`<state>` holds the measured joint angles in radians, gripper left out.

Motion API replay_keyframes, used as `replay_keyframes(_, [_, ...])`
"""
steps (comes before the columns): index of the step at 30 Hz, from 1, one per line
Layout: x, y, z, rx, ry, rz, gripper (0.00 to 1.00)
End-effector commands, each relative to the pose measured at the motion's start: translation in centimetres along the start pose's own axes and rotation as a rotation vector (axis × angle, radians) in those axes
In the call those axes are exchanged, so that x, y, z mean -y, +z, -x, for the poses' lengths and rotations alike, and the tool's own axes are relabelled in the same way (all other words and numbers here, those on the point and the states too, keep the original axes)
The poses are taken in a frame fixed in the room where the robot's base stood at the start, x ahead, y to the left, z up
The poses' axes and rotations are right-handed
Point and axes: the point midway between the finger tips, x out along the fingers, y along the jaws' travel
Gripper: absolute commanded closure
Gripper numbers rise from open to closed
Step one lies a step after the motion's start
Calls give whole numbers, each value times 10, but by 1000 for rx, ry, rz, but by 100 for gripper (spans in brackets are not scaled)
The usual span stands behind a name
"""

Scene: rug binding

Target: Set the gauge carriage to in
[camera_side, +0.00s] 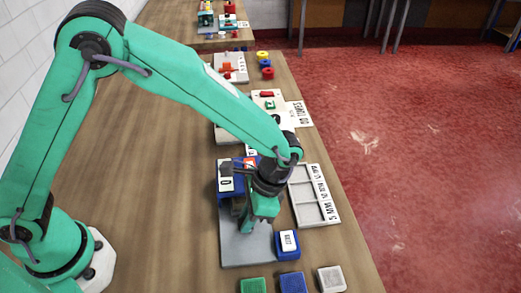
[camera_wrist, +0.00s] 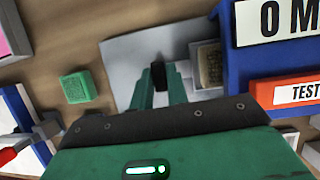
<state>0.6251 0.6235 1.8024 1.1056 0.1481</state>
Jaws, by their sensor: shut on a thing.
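A blue gauge unit (camera_side: 226,187) stands at the back of a grey base plate (camera_side: 243,248), with a white "0" label and a red one. In the wrist view the blue unit (camera_wrist: 232,60) shows labels "0 M" and "TEST", both cut off. My gripper (camera_side: 262,220) points down over the plate in front of the unit. In the wrist view my gripper (camera_wrist: 160,78) is shut on a small dark piece (camera_wrist: 158,75). I cannot tell whether this is the gauge carriage; my fingers hide much of it. A tan patterned piece (camera_wrist: 208,66) lies right of the fingers.
A blue block with a white label (camera_side: 289,241) stands at the plate's right. A green block (camera_side: 253,286), blue block (camera_side: 292,283) and white block (camera_side: 331,279) sit in front. A white compartment tray (camera_side: 313,196) lies at right, near the table edge. The table's left is clear.

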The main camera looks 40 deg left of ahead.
Motion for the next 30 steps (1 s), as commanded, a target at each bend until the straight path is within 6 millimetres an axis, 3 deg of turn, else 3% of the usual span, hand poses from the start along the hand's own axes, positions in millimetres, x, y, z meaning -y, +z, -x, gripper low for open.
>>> replay_keyframes(7, [0, -1, 1, -5, 0, 1, 100])
replay_keyframes(8, [0, -1, 1, -5, -1, 1, 78])
replay_keyframes(10, [0, -1, 1, -5, -1, 1, 65])
replay_keyframes(22, [0, 0, 3, -3, -1, 0, 64])
replay_keyframes(30, [0, -1, 26, -6, -1, 0, 64])
